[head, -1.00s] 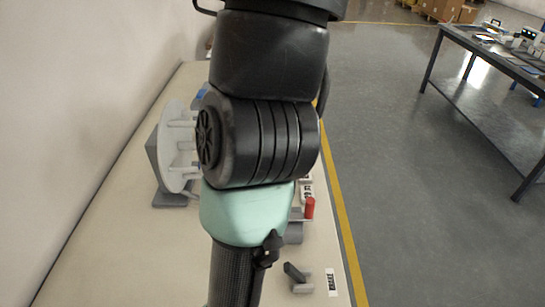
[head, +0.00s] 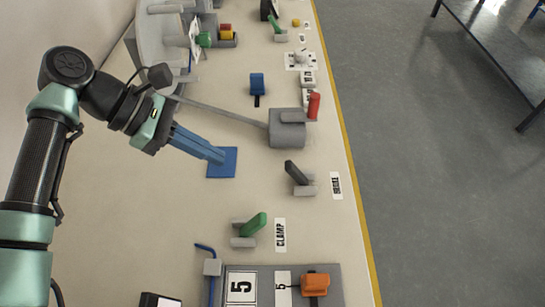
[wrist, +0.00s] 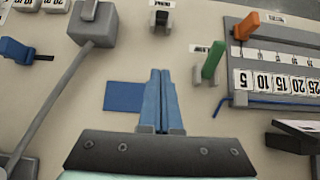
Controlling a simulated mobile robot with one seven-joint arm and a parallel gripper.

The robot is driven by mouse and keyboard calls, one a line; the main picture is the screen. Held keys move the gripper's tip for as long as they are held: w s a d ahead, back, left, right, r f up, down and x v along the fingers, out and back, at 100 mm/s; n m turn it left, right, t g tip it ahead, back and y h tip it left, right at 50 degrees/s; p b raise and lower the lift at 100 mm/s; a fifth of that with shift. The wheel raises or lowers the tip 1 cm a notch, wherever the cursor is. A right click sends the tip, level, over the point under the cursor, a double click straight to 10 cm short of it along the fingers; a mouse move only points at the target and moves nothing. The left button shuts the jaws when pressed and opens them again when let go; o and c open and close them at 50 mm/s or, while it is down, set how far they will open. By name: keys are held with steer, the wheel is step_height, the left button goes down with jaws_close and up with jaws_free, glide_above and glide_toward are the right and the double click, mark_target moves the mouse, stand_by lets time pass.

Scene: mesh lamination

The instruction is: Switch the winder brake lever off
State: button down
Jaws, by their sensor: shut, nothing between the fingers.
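The brake lever (head: 294,172) is a dark grey handle on a light grey base beside a label (head: 337,186) at the bench's right edge. It tilts toward the upper left in the head view. The label is too small to read surely. In the wrist view the lever (wrist: 161,19) stands at the top centre. My gripper (head: 220,157) has blue fingers, shut and empty. It is over a blue square (head: 224,170), left of the lever and apart from it. The gripper (wrist: 160,74) shows at the centre of the wrist view.
A green lever (head: 252,226) labelled CLAMP is nearer me. An orange handle (head: 314,284) sits on a grey numbered panel. Bare bench lies between gripper and lever.

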mark_target(297, 175)
steer(key=shift+d, duration=0.1)
steer(key=p+x, duration=0.1)
steer(key=x, duration=0.9)
steer(key=shift+d, duration=0.2)
steer(key=shift+d+r+p, duration=0.6)
steer(key=shift+d+r, duration=0.25)
steer(key=shift+d, duration=0.2)
steer(key=shift+d+r, duration=0.2)
steer(key=shift+d, duration=0.3)
steer(key=shift+w, duration=0.15)
